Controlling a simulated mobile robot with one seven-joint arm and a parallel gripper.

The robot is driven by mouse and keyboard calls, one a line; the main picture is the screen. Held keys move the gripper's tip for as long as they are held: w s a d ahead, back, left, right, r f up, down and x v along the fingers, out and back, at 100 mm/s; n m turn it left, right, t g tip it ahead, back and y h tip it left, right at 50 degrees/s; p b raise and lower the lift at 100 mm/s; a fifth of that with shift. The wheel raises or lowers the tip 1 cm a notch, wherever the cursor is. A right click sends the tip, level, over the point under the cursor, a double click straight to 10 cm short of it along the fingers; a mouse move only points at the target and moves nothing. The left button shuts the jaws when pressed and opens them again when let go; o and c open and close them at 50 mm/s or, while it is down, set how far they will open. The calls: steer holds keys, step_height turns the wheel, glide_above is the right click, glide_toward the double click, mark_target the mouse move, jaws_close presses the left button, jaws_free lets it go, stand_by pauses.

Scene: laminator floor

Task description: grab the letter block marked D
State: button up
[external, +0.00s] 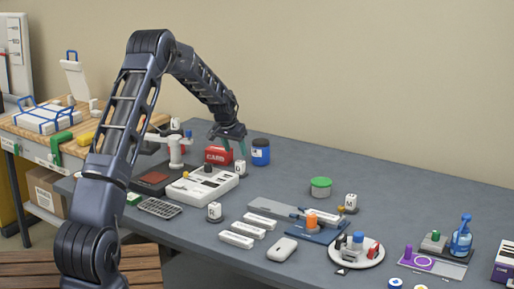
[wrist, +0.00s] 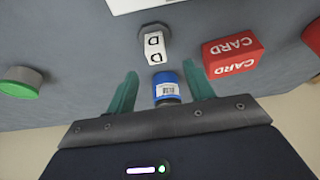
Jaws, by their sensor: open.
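The letter block marked D (wrist: 154,46) is white, stands on a small dark round base, and shows ahead of my fingertips in the wrist view. A small white block (external: 240,168) in the external view, below my gripper and in front of the blue jar, appears to be the same one; its letter is too small to read there. My gripper (external: 229,142) is open and empty above the table. In the wrist view its teal fingers (wrist: 160,76) are spread, with the block beyond the tips and the blue jar (wrist: 166,87) seen between them.
A red CARD box (wrist: 232,56) stands beside the block, and a green-lidded tub (external: 320,187) stands farther right. Other white letter blocks stand at the front (external: 214,211) and right (external: 351,202). A white device (external: 205,185) lies left of the block. Bare grey table (external: 275,190) lies to its right.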

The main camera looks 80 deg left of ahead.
mark_target(240, 162)
steer(key=x, duration=0.7)
steer(key=shift+w+d+f, duration=0.15)
steer(key=shift+w+f, duration=0.1)
jaws_close()
